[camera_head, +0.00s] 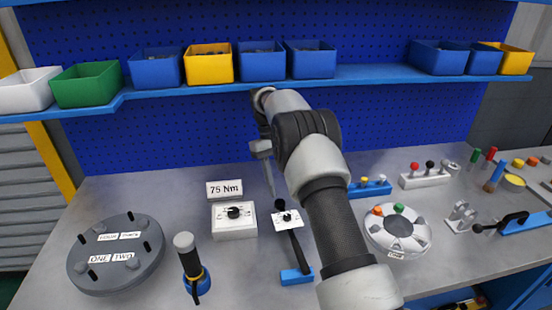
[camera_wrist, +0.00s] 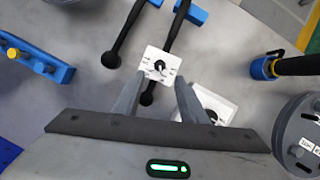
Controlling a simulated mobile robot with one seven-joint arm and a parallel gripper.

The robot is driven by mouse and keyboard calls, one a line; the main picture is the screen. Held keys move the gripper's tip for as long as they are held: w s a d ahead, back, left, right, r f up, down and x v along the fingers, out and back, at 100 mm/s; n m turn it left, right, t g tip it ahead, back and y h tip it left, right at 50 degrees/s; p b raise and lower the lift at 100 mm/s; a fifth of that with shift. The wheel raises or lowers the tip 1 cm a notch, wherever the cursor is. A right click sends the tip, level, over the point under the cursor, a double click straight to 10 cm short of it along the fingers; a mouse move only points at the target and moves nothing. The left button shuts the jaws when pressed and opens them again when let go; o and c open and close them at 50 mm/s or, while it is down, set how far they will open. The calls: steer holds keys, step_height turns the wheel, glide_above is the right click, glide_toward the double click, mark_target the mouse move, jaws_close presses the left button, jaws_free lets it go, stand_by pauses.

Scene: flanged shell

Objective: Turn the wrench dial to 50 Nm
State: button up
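The torque wrench (camera_head: 295,250) lies with its dark handle toward the front, near a blue holder (camera_head: 297,276). Its dial (camera_head: 287,217) is a white plate with a small black knob. In the wrist view the dial plate (camera_wrist: 151,54) and knob (camera_wrist: 160,66) show just beyond my fingertips. The dial's markings are too small to read. My gripper (camera_wrist: 158,82) is open and empty, its fingers spread to either side of the plate's near edge. They appear above the dial; contact cannot be told. In the head view my arm partly hides the gripper.
A white box (camera_head: 234,231) with a black knob (camera_head: 234,212) stands left of the wrench, behind it a sign (camera_head: 224,189) reading "75 Nm". A black-handled tool (camera_head: 190,265) and grey flanged disc (camera_head: 115,255) stand farther left. A round white fixture (camera_head: 398,236) is at right.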

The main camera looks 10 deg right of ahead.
steer(key=p+v, duration=0.9)
steer(key=shift+p, duration=0.4)
